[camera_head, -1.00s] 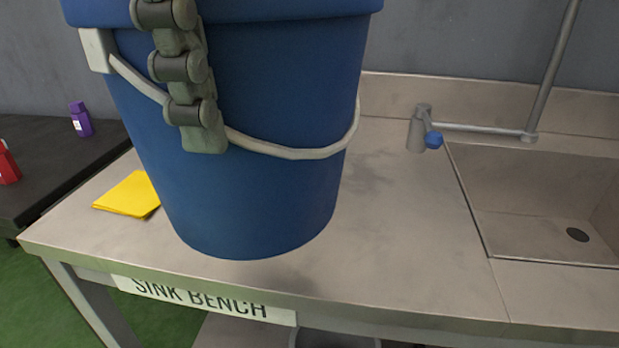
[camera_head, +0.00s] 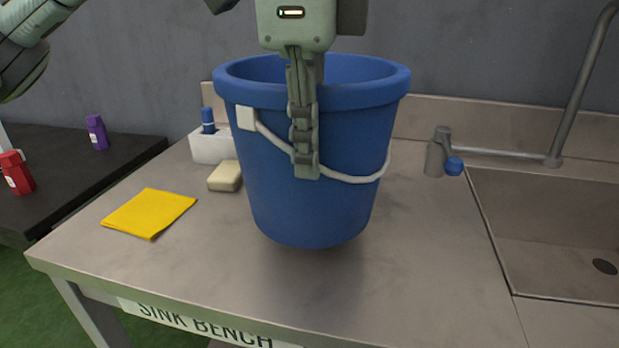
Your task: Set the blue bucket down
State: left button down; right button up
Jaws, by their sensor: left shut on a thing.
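The blue bucket (camera_head: 350,140) is upright at the middle of the picture, over the steel sink bench (camera_head: 420,270). A dark shadow lies on the bench at its base; I cannot tell for sure whether the base touches the steel or is slightly above it. Its pale handle hangs down across the front. My left gripper (camera_head: 304,125) comes from above and is shut on the bucket's near wall at the rim. One finger lies down the outside; the other is hidden, apparently inside. My right gripper is out of view.
A yellow cloth (camera_head: 150,213), a beige soap-like block (camera_head: 225,177) and a white holder (camera_head: 210,149) with a blue-topped item lie left of the bucket. The tap (camera_head: 437,155) and sink (camera_head: 560,235) are to the right. Bare steel lies in front. A dark side table (camera_head: 75,170) holds red and purple bottles.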

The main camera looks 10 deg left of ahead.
aim_at(309, 183)
pick_arm(q)
jog(key=shift+f, duration=2.05)
jog(key=c, duration=1.6)
grip_release()
jog(key=shift+f, duration=0.1)
jog(key=r, duration=0.4)
jog(key=s+r, duration=0.1)
jog(key=r, duration=0.7)
jog(key=shift+s+r, duration=0.1)
jog(key=shift+s, duration=0.1)
